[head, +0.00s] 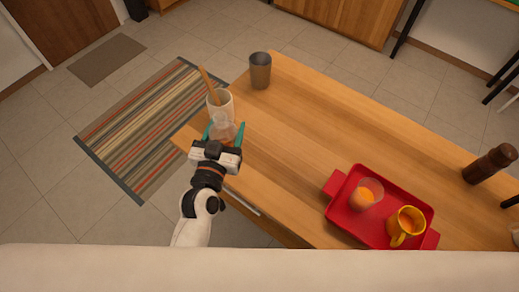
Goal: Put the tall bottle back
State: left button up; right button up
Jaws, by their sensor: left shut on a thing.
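My left gripper (223,137) has its teal fingers shut on a small clear bottle (224,126) with amber-brown contents, at the table's left end. The fingers and wrist hide its lower part, so I cannot tell whether it touches the table. A tall dark brown bottle (490,163) stands at the table's right side, far from this gripper. I cannot tell which bottle the task means. The jaws of my right gripper do not show.
A cream cup (216,100) with a wooden utensil stands just behind the held bottle. A grey tumbler (260,71) is near the far corner. A red tray (376,238) holds an orange drink glass (366,194) and yellow mug (405,226). The wooden table's (320,135) middle is clear.

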pick_arm(q)
jog(key=w+d+f+m+g+h, duration=0.1)
jog(key=w+d+f+m+h, duration=0.15)
jog(key=w+d, duration=0.6)
jog(key=shift+h, duration=0.35)
jog(key=f+b, duration=0.3)
jog(key=d+f+b, duration=0.1)
jog(key=f+b, duration=0.5)
jog(key=f, duration=0.1)
jog(key=shift+s+d+b, duration=0.3)
jog(key=shift+s+d, duration=0.05)
jog(key=shift+r, duration=0.2)
jog(key=shift+f, duration=0.1)
jog(key=o, duration=1.3)
jog(key=shift+f, duration=0.1)
